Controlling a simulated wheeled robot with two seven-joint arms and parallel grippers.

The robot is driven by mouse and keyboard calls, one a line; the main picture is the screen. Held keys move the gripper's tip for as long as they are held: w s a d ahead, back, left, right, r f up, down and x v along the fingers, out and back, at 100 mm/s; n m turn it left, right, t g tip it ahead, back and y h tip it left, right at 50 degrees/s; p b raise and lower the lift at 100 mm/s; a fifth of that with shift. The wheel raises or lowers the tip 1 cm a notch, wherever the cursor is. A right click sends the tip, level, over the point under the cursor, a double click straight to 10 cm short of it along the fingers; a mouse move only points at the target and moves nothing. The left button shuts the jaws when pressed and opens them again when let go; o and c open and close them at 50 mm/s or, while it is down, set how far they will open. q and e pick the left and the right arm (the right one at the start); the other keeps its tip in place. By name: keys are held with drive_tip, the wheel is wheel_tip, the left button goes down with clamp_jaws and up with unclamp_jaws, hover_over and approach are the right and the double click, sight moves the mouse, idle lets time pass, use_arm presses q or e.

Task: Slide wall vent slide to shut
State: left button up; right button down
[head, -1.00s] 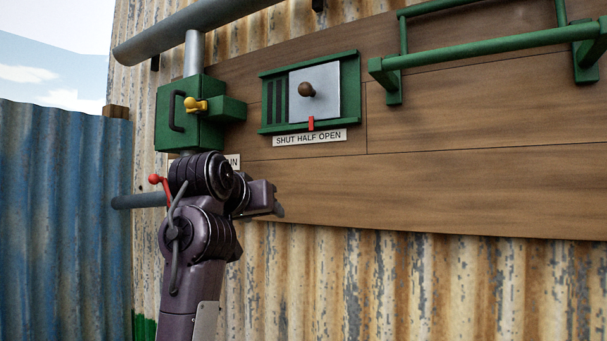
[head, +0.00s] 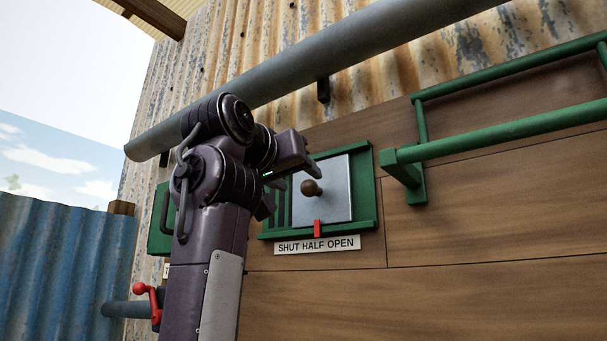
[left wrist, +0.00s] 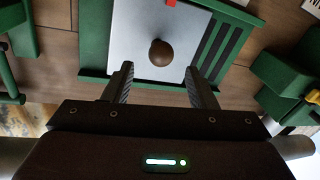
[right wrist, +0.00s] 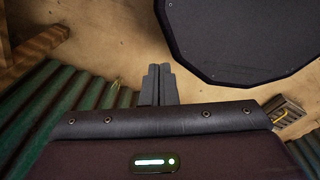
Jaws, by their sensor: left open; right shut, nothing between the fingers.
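The wall vent (head: 366,195) is a green frame with dark slots and a pale grey slide plate (head: 338,180) bearing a round brown knob (head: 311,188). The plate sits toward the right, leaving slots bare at left. A red pointer (head: 317,228) stands near HALF on the label (head: 318,245) reading SHUT HALF OPEN. My left gripper (head: 293,178) is open in front of the vent. In the left wrist view, the knob (left wrist: 160,53) shows between and slightly beyond its fingertips (left wrist: 159,69); I cannot tell any contact. My right gripper (right wrist: 160,70) is shut and empty, away from the vent.
A green rail (head: 490,135) juts out right of the vent. A grey pipe (head: 330,70) runs above. A green box (head: 157,225) at left is partly hidden by my arm. A red-handled valve (head: 147,292) is below. The boards below the vent are clear.

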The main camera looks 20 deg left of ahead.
sight(305, 187)
use_arm(q)
drive_tip(key=w, duration=0.2)
drive_tip(key=w+p, duration=0.1)
drive_tip(key=w, duration=0.1)
drive_tip(key=shift+d+f, duration=0.2)
drive_tip(key=shift+d, duration=0.2)
drive_tip(key=shift+w+f, duration=0.15)
drive_tip(key=shift+w, duration=0.25)
drive_tip(key=shift+s+a, duration=0.1)
drive_tip(key=shift+s, duration=0.2)
drive_tip(key=shift+c, duration=0.6)
drive_tip(key=c, duration=0.5)
drive_tip(key=shift+c, duration=2.3)
clamp_jaws()
use_arm(e)
drive_tip(key=shift+w+r, duration=0.8)
drive_tip(key=shift+w, duration=0.1)
